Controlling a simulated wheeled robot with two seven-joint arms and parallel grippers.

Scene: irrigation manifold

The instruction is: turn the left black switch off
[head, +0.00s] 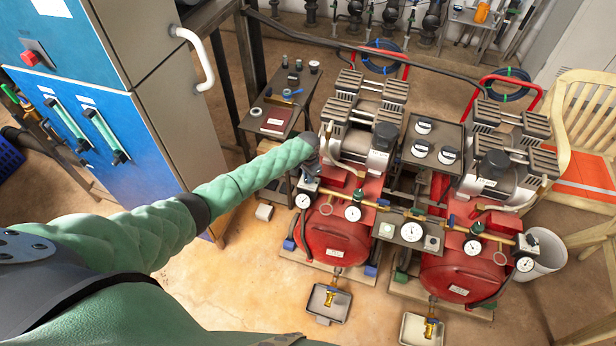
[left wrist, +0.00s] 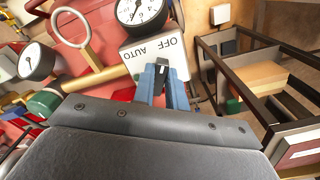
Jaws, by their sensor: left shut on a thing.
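The left black switch (left wrist: 162,64) sits on a pale switch box (left wrist: 143,52) marked OFF and AUTO in the left wrist view. My left gripper (left wrist: 162,84) is shut on the switch, with its blue fingers on either side. I cannot tell which mark the switch points to. In the head view my left gripper (head: 310,172) is at the left end of the left compressor's (head: 335,238) front piping and hides most of that switch. A similar box with a black switch (head: 527,243) is on the right compressor (head: 465,262). My right gripper is not in view.
Gauges (left wrist: 138,10) and a metal ring (left wrist: 72,30) are close to my left gripper. A small dark table (head: 275,118) and a blue and grey cabinet (head: 150,110) stand to the left. Open floor (head: 215,285) lies in front of the left compressor.

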